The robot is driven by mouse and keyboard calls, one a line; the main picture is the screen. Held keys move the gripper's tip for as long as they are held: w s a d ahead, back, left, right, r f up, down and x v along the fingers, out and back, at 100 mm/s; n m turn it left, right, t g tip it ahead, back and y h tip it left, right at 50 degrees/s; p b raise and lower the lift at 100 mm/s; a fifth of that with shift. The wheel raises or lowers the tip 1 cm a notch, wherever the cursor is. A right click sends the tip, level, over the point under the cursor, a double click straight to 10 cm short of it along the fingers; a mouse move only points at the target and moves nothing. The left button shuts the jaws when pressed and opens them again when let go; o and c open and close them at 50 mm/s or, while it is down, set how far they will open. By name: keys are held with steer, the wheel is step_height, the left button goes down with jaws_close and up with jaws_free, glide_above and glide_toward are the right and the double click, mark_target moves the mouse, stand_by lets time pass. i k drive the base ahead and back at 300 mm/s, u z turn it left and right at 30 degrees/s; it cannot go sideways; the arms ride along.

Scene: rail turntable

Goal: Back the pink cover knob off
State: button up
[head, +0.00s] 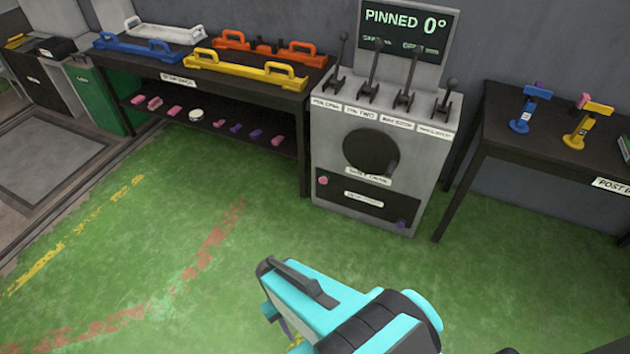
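The pink cover knob (323,180) sits at the upper left corner of the black cover panel (345,198) low on the front of the grey lever cabinet (439,150). A purple knob (401,225) sits at the panel's lower right corner. The panel lies flat against the cabinet and bears a white label, too small to read. My teal and black arm is at the bottom centre, in front of the cabinet and apart from it.
The cabinet has several levers, a dark round opening and a screen (408,30) reading "PINNED 0°". A dark table (200,75) with coloured handled bars stands left, small pink and purple pieces on its shelf. Another table (545,135) holds blue and yellow posts. Green floor between is clear.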

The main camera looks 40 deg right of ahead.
mark_target(324, 178)
steer(key=i, duration=0.9)
steer(key=z, duration=0.05)
